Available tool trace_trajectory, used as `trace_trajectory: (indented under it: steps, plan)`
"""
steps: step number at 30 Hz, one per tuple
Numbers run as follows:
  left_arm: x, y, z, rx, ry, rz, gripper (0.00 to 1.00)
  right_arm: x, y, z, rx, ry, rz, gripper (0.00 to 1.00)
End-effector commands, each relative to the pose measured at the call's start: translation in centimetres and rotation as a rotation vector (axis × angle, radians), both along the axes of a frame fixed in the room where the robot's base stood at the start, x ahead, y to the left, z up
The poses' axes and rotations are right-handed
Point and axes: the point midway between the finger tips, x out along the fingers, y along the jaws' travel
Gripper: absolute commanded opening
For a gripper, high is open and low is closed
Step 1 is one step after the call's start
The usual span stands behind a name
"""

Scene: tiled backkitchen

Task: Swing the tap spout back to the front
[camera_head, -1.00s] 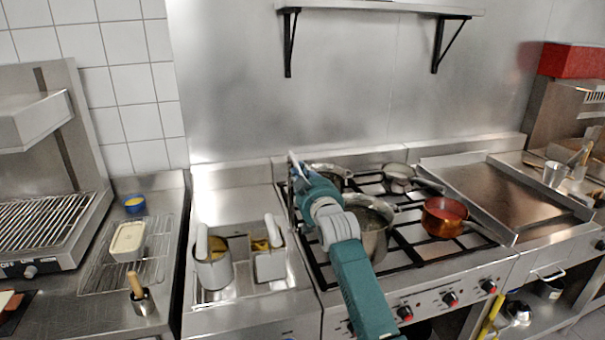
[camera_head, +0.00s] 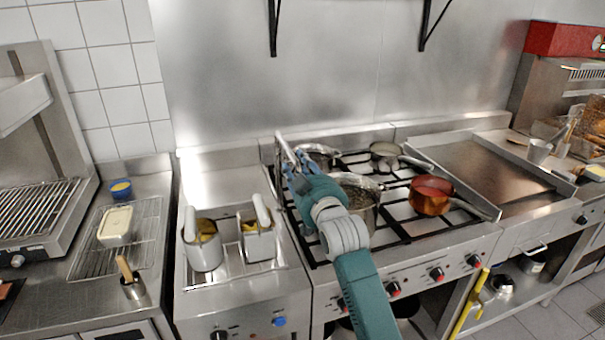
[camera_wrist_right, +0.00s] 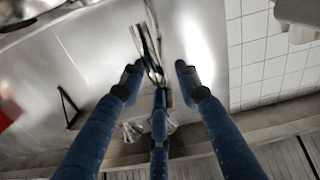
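The tap spout is a thin chrome pipe (camera_head: 284,149) at the back left corner of the stove. It rises just beyond my right gripper (camera_head: 292,163). In the right wrist view, the chrome pipe (camera_wrist_right: 149,45) comes down from the top towards the space between my blue fingers. The fingers of the right gripper (camera_wrist_right: 158,84) are spread apart, and none is clearly closed on the pipe. I cannot tell whether a finger touches it. The spout's lower part and base are hidden by the gripper in the head view. My left gripper is not in view.
A steel pot (camera_head: 362,203) stands right beside my right wrist. A copper pan (camera_head: 431,200) and other pans stand on the stove. Fryer baskets (camera_head: 204,248) are to the left. A steel wall (camera_head: 330,80) closes the back.

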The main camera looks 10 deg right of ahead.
Motion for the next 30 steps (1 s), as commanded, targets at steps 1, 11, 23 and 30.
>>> trace_trajectory:
  steps: [1, 11, 23, 30]
  plan:
    - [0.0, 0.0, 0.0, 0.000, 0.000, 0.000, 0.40, -1.0, -0.1, 0.0, 0.000, -0.001, 0.000, 0.33]
    - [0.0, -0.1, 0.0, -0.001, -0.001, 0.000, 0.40, -3.6, -0.5, 0.0, -0.001, 0.000, 0.001, 0.33]
    - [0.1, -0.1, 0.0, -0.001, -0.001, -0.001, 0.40, -4.3, -0.9, -1.7, -0.001, 0.036, -0.004, 0.33]
    - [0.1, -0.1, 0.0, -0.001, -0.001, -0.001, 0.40, -11.0, -3.5, -13.2, -0.003, 0.308, -0.034, 0.33]
